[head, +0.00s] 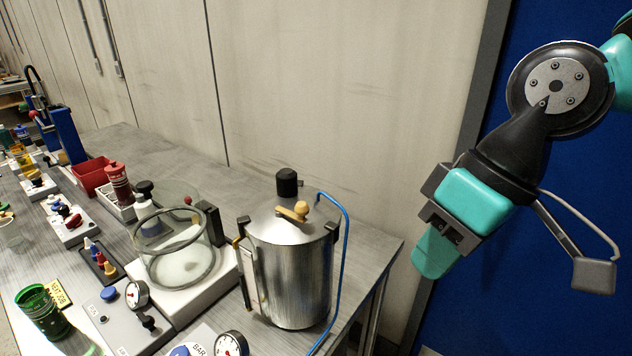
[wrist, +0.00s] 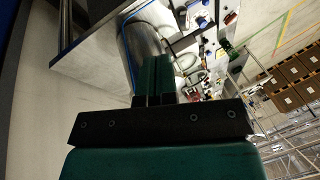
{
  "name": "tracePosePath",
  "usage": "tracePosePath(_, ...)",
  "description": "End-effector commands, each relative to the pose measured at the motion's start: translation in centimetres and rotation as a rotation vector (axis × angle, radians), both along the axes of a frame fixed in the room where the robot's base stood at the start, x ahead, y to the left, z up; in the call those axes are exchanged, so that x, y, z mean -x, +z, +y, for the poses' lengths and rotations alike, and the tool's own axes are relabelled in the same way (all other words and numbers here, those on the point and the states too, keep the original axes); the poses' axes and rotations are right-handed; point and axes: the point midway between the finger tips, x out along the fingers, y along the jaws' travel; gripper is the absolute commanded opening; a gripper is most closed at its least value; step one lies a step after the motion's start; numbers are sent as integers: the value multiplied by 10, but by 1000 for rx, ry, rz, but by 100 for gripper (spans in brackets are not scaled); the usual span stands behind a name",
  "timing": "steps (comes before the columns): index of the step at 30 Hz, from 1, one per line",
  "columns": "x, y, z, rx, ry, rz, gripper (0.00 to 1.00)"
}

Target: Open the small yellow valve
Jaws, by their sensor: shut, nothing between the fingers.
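A small yellow valve handle (head: 293,212) with a rounded knob sits on top of the lid of a steel drum (head: 290,270) in the head view. A black cap (head: 287,183) stands behind it on the lid. My gripper (head: 432,252) is to the right of the drum, apart from it, pointing down and left. In the wrist view its two green fingers (wrist: 155,78) are together and hold nothing. The drum (wrist: 145,42) shows past the fingertips there; I cannot make out the valve in that view.
A blue hose (head: 346,230) runs down the drum's right side. A glass vessel (head: 172,255) stands close left of the drum, with gauges and small fittings farther left on the bench (head: 378,252). A wall runs behind. Free space lies between drum and gripper.

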Motion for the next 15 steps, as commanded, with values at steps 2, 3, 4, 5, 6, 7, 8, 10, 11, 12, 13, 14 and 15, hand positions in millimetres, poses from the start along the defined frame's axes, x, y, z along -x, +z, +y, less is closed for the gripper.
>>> tracePosePath(2, -46, 33, 12, -28, 25, -5, 0)
tracePosePath(3, -68, 44, 17, -42, 41, -10, 0)
tracePosePath(4, -84, 51, 21, -54, 55, -14, 0)
tracePosePath(5, -100, 57, 24, -65, 66, -18, 0)
tracePosePath(6, -120, 63, 27, -78, 81, -26, 0)
tracePosePath(7, -133, 67, 29, -86, 93, -29, 0)
tracePosePath(8, -146, 70, 31, -96, 104, -35, 0)
tracePosePath(10, -170, 74, 33, -111, 126, -44, 0)
tracePosePath(11, -177, 75, 33, -115, 133, -47, 0)
tracePosePath(12, -186, 75, 34, -120, 142, -52, 0)
tracePosePath(13, -190, 75, 34, -124, 146, -54, 0)
tracePosePath(14, -194, 75, 34, -126, 150, -56, 0)
tracePosePath(15, -197, 75, 35, -128, 153, -59, 0)
